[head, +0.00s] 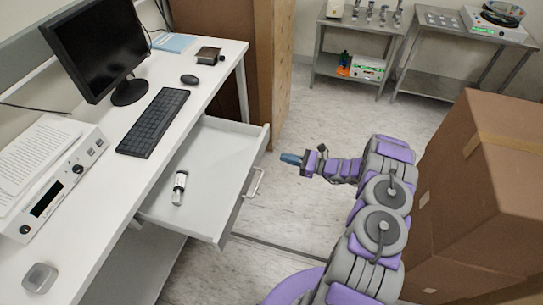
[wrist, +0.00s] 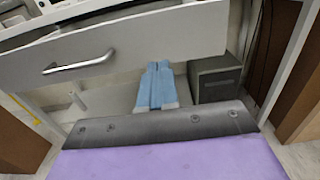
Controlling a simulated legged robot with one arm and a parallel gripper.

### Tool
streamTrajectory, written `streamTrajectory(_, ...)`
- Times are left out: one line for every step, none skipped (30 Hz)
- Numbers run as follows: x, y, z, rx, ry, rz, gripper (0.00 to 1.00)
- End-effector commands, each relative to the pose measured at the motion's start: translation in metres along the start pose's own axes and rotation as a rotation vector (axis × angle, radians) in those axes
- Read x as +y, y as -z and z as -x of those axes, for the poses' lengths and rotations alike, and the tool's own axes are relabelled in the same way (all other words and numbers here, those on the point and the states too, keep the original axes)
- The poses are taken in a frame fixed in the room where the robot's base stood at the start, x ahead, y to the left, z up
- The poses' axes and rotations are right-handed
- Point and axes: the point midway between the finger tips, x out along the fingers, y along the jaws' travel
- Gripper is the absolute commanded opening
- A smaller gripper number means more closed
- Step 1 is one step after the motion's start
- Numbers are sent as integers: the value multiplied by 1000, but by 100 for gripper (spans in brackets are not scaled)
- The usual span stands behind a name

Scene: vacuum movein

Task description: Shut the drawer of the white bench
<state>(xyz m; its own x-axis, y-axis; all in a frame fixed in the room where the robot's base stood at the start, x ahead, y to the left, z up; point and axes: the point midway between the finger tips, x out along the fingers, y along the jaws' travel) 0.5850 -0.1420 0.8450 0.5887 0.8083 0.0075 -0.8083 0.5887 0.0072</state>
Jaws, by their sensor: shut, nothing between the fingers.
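The white bench (head: 118,210) stands at the left in the head view. Its drawer (head: 222,150) is pulled well out toward the middle of the floor. A small bottle (head: 180,187) with a dark band lies in the drawer. The drawer's metal handle (head: 256,183) is on its front panel. My gripper (head: 291,159) is to the right of the drawer front, apart from it, with blue fingers together and empty. In the wrist view the drawer front (wrist: 150,45) with its handle (wrist: 78,64) fills the upper part, and my gripper (wrist: 156,68) shows below its lower edge.
A monitor (head: 95,45), keyboard (head: 153,122) and white instrument (head: 55,175) are on the bench top. Large cardboard boxes (head: 490,170) stand at the right and a tall brown box (head: 230,60) behind the bench. A dark grey box (wrist: 215,78) sits under the bench. Floor is clear before the drawer.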

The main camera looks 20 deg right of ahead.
Motion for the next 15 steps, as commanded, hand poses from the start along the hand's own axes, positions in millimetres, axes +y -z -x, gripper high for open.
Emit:
streamTrajectory(2, 1, -12, 2, -4, -1, 0)
streamTrajectory(2, 1, -18, 4, -3, 0, 0)
streamTrajectory(4, 1, -27, 6, -4, 2, 0)
streamTrajectory(4, 1, -32, 7, -5, 3, 0)
streamTrajectory(4, 1, -37, 7, -3, 4, 0)
streamTrajectory(4, 0, -43, 7, -4, 5, 0)
streamTrajectory(4, 0, -47, 7, -4, 5, 0)
streamTrajectory(3, 0, -50, 6, -3, 5, 0)
streamTrajectory(2, 0, -53, 5, -2, 4, 0)
streamTrajectory(2, 0, -56, 4, -3, 3, 0)
streamTrajectory(2, 0, -57, 3, -3, 2, 0)
streamTrajectory(1, 0, -59, 1, -2, 1, 0)
streamTrajectory(0, 0, -60, 0, -1, 1, 0)
streamTrajectory(0, 0, -61, 0, -1, 0, 0)
streamTrajectory(0, 0, -62, 0, -1, 0, 0)
